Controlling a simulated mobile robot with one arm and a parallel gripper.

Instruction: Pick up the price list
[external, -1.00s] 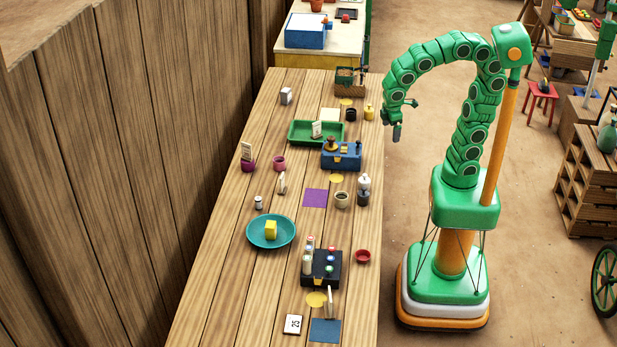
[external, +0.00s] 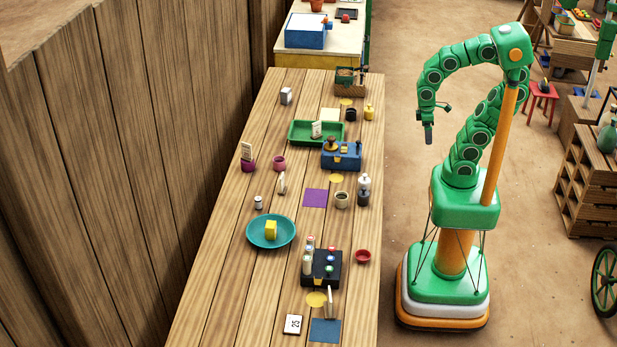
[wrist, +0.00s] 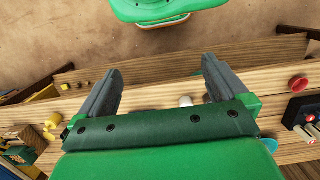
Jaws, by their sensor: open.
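I cannot tell for sure which thing is the price list. A white card marked like a number (external: 292,324) lies at the near end of the wooden table. Pale upright cards stand in the green tray (external: 299,139), in the purple pot (external: 248,165), and on the table: one at mid table (external: 282,183) and one near the blue mat (external: 329,302). My gripper (external: 428,132) hangs in the air off the table's right side, apart from all of these. Its two fingers are spread and empty in the wrist view (wrist: 160,88).
The table (external: 225,280) holds a teal plate (external: 257,238) with a yellow block, a black box (external: 322,275) with coloured buttons, a red bowl (external: 362,256) and a blue scale-like box (external: 342,156). A plank wall stands at left. Open floor lies right of the table.

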